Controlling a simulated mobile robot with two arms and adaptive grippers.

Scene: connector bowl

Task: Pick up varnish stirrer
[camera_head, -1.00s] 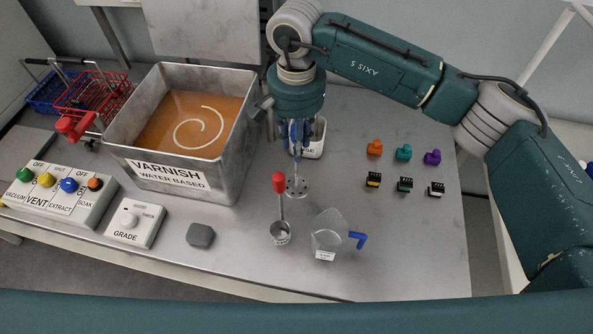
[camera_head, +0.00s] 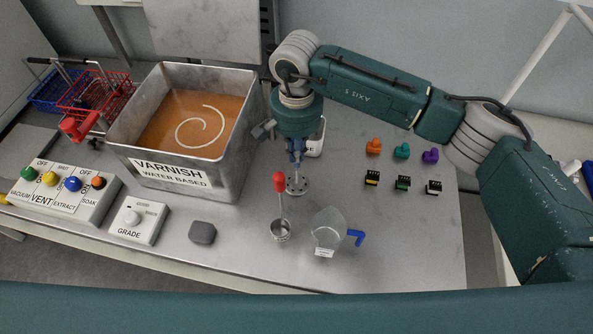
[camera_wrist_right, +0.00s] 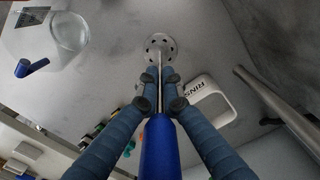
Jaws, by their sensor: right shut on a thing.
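The varnish stirrer is a thin rod with a blue handle and a round disc with holes (camera_head: 297,184) at its lower end. It stands upright to the right of the varnish tank. My right gripper (camera_head: 296,156) points down and is shut on the stirrer. In the right wrist view, the gripper (camera_wrist_right: 160,88) has its fingers on both sides of the rod, with the blue handle (camera_wrist_right: 161,150) between them and the disc (camera_wrist_right: 160,48) beyond the tips. I cannot tell whether the disc touches the table. My left gripper is out of view.
The varnish tank (camera_head: 228,180) is left of the gripper. A red-handled metal cup (camera_head: 281,236) and a clear jug with blue handle (camera_head: 327,230) stand in front. A white rinse container (camera_head: 316,143) is close behind. Small coloured parts (camera_head: 403,150) lie right; the front right table is clear.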

